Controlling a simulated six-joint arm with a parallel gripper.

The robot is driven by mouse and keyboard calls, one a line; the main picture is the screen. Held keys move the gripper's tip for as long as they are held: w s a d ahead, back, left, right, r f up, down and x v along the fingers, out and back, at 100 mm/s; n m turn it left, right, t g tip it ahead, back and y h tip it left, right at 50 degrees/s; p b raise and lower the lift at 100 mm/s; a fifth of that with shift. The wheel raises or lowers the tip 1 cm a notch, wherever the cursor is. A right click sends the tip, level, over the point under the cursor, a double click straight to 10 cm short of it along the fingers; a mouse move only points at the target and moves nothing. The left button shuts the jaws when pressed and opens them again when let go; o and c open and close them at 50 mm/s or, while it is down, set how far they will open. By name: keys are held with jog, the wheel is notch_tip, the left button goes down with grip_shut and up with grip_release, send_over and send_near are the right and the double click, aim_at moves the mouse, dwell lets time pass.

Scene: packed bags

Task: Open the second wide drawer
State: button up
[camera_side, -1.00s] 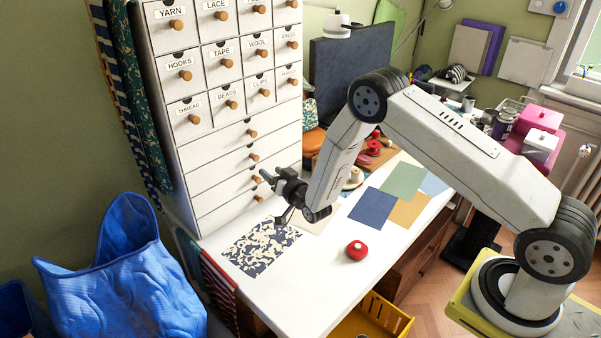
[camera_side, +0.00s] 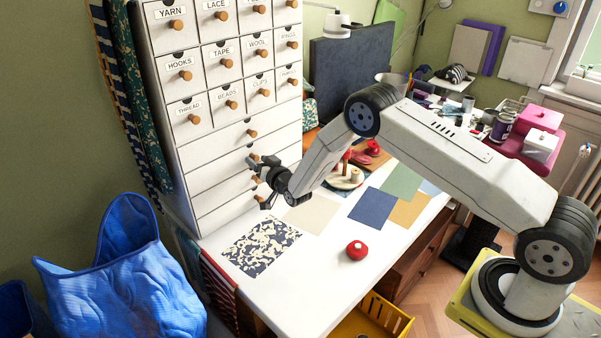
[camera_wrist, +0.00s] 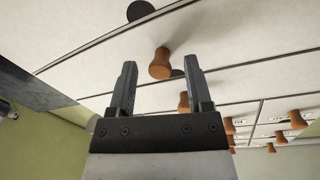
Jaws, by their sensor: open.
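The white cabinet has a stack of wide drawers with round wooden knobs below its small labelled drawers. The top wide drawer's knob (camera_side: 252,133) is in plain view. My gripper (camera_side: 257,178) is at the front of the wide drawers in the side view, and partly covers the second wide drawer (camera_side: 222,165). In the wrist view my gripper (camera_wrist: 160,65) is open, with its two fingers apart. A wooden knob (camera_wrist: 160,63) shows between the fingertips, and I see no contact. Another knob (camera_wrist: 184,101) shows farther off. All wide drawers look shut.
The white tabletop (camera_side: 310,255) lies below, with a patterned sheet (camera_side: 262,246), coloured sheets and a red round object (camera_side: 357,250). A blue bag (camera_side: 125,280) stands at the left.

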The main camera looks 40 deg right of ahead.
jog(key=shift+w, duration=0.25)
grip_shut()
dwell(1.4)
